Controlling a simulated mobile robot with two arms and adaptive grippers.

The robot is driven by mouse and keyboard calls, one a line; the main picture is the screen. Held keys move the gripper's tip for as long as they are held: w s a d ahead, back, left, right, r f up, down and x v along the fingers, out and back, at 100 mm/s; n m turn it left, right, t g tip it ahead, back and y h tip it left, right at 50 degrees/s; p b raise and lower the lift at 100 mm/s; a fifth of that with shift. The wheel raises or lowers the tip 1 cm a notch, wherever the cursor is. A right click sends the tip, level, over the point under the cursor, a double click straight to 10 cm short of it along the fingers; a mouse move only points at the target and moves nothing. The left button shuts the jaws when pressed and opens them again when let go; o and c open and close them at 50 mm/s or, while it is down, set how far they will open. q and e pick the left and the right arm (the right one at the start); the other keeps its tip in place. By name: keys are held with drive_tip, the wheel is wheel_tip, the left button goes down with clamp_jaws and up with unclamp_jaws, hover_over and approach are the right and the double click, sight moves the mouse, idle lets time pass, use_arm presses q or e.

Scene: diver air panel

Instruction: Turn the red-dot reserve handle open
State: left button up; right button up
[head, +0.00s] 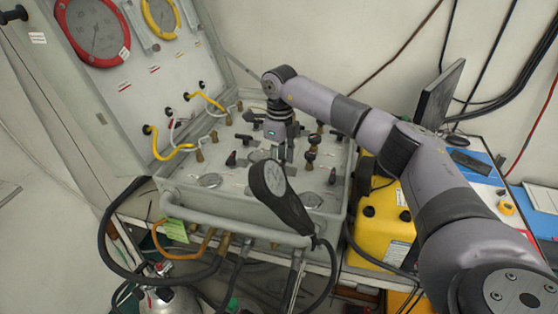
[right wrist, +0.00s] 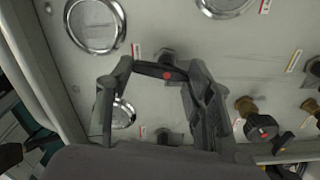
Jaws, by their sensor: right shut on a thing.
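The red-dot reserve handle (right wrist: 152,69) is a short black bar with a red dot near its middle. In the right wrist view it lies roughly crosswise, tilted slightly down to the right, in front of a dark valve stem on the grey panel (right wrist: 225,60). My right gripper (head: 283,154) reaches down onto the panel in the head view. Its two fingers stand at the two ends of the bar, shut on it. In the head view the gripper hides the handle. My left gripper is in neither view.
Other valve knobs (head: 312,141) stand close to the right of my gripper. A black paddle-shaped piece (head: 268,181) rises in front of it. The open lid (head: 110,75) with gauges and yellow hoses is at the left. A yellow case (head: 385,222) stands at the right.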

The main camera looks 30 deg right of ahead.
drive_tip(key=shift+d+r+n, duration=0.1)
drive_tip(key=shift+d+n, duration=0.1)
drive_tip(key=shift+n, duration=0.6)
drive_tip(key=shift+r, duration=0.1)
drive_tip(key=o, duration=1)
drive_tip(key=shift+w, duration=0.1)
drive_tip(key=shift+c, duration=0.2)
drive_tip(key=shift+o, duration=0.6)
drive_tip(key=shift+r, duration=0.1)
drive_tip(key=shift+o, duration=0.7)
drive_tip(key=shift+d+r, duration=0.1)
drive_tip(key=shift+r, duration=0.3)
drive_tip(key=r, duration=1)
drive_tip(key=shift+a+r, duration=0.25)
drive_tip(key=shift+r, duration=0.1)
